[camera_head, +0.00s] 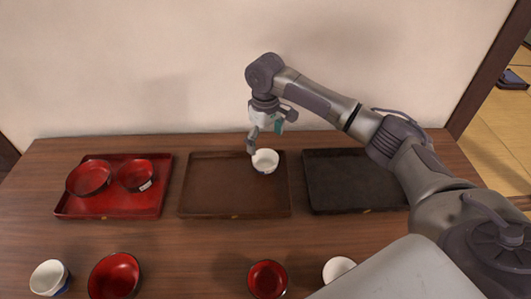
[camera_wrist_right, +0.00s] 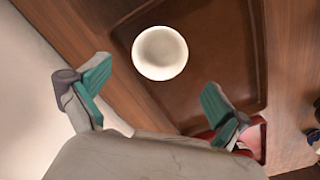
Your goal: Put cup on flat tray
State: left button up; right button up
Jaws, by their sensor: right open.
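A small white cup (camera_head: 265,161) sits upright near the back edge of the brown tray (camera_head: 205,198), in the middle of the table. In the right wrist view the cup (camera_wrist_right: 160,52) rests on the brown tray (camera_wrist_right: 228,50), beyond the fingertips and apart from them. My right gripper (camera_head: 258,143) is just behind and above the cup in the head view. In the wrist view the gripper (camera_wrist_right: 152,92) has its two teal-padded fingers spread wide with nothing between them. My left gripper is not in view.
A red tray (camera_head: 110,213) at left holds two red bowls (camera_head: 88,178). A black tray (camera_head: 350,198) stands at right. A blue-and-white cup (camera_head: 48,278), red bowls (camera_head: 114,274) and another white cup (camera_head: 338,268) stand along the front. The wall (camera_head: 120,70) rises close behind the table.

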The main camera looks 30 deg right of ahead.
notch_tip(320, 180, up, 4)
jog(key=shift+f, duration=0.2)
